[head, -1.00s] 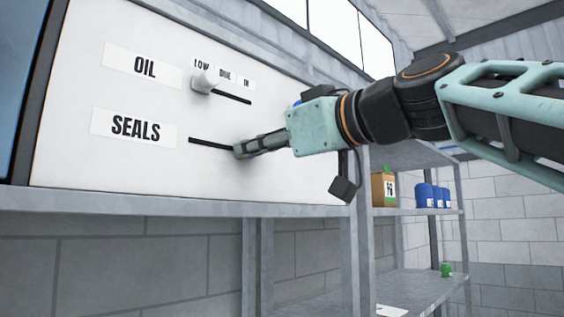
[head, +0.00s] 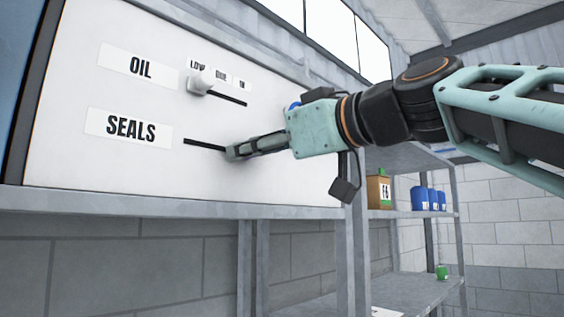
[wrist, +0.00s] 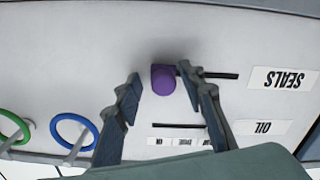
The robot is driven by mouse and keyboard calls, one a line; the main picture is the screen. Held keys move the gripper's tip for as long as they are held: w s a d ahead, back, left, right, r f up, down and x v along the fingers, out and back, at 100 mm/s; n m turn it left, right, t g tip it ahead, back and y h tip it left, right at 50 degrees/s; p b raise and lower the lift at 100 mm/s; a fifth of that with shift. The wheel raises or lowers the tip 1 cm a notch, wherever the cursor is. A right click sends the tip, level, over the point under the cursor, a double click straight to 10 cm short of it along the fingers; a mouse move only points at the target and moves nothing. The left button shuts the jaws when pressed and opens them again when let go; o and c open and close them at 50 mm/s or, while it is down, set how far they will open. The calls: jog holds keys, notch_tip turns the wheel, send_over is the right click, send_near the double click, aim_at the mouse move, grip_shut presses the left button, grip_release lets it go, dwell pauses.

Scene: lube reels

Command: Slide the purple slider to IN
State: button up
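The purple slider knob (wrist: 163,80) shows in the wrist view at the left end of the black SEALS slot (wrist: 215,75). That end lines up with the IN label (wrist: 158,141). The rest of the slot runs right, towards the SEALS label (wrist: 282,80). My gripper (head: 231,152) is at the panel in the head view and hides the knob there. In the wrist view its fingers are apart with the knob between them. The right finger is close beside the knob; I cannot tell whether it touches.
Above in the head view is the OIL slot (head: 228,97), with a white knob (head: 200,84) at its LOW end. Green (wrist: 13,127) and blue rings (wrist: 75,131) show left in the wrist view. A shelf with a box (head: 379,190) and blue containers (head: 427,198) stands right.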

jog(key=v, duration=1.1)
jog(key=shift+s+d, duration=0.2)
jog(key=shift+d, duration=0.15)
jog(key=d+f+m+g+h+p, duration=0.25)
jog(key=f+m+h, duration=0.25)
jog(key=f, duration=1.3)
jog(key=d+f+m+g+h+p, duration=0.1)
jog(key=d+f+m+h+p, duration=0.3)
jog(key=f, duration=1.3)
jog(key=s+d+f+m+g+h, duration=0.1)
jog(key=s+d+f+m+h, duration=0.1)
jog(key=f, duration=0.4)
jog(key=s+d+f+m+g+h, duration=0.1)
jog(key=s+d+f+m+h, duration=0.1)
jog(key=s+d+f, duration=0.2)
notch_tip(320, 180, down, 3)
jog(key=shift+s+g+h, duration=0.3)
jog(key=shift+s+g, duration=0.05)
jog(key=shift+f, duration=0.15)
jog(key=shift+c, duration=1.1)
jog(key=shift+a, duration=0.15)
